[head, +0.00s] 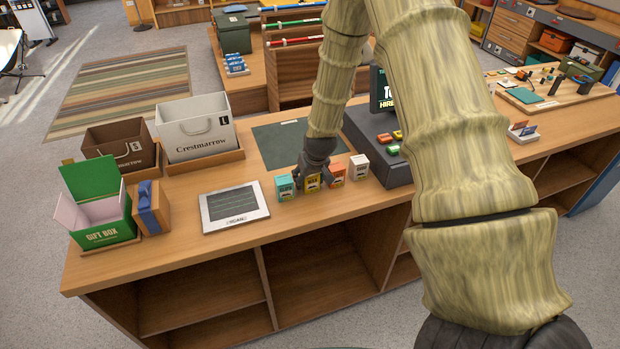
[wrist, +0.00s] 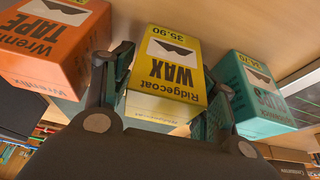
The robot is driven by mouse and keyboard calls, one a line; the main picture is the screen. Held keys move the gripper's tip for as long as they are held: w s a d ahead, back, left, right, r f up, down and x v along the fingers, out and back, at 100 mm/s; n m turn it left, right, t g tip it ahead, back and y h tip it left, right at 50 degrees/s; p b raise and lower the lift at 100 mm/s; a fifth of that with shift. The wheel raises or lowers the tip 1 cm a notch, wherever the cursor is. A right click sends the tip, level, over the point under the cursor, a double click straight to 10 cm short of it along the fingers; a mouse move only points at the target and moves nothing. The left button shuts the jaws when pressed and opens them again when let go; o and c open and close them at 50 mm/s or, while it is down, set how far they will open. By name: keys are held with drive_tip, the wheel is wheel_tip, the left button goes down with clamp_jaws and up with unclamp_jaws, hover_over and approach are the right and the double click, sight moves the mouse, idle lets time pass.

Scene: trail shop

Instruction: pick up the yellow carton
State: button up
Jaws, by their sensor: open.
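The yellow carton (wrist: 168,75), marked Ridgecoat WAX, stands on the wooden counter between an orange carton and a teal carton. In the head view the yellow carton (head: 312,184) is partly hidden by my gripper (head: 314,175), which is right at it from above. In the wrist view my gripper (wrist: 165,100) is open, with one finger on each side of the yellow carton. Whether the fingers touch it I cannot tell. The orange TAPE carton (wrist: 55,45) is close beside one finger, and the teal carton (wrist: 252,95) is close beside the other.
A white carton (head: 359,167) stands right of the orange one. A scan pad (head: 234,206) lies left of the teal carton. A dark register block (head: 385,150) is to the right. A green mat (head: 285,143) lies flat behind. A green gift box (head: 100,205) stands at the left.

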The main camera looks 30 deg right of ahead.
drive_tip(key=shift+f, duration=0.15)
drive_tip(key=c, duration=0.9)
drive_tip(key=shift+o, duration=0.2)
drive_tip(key=shift+w, duration=0.1)
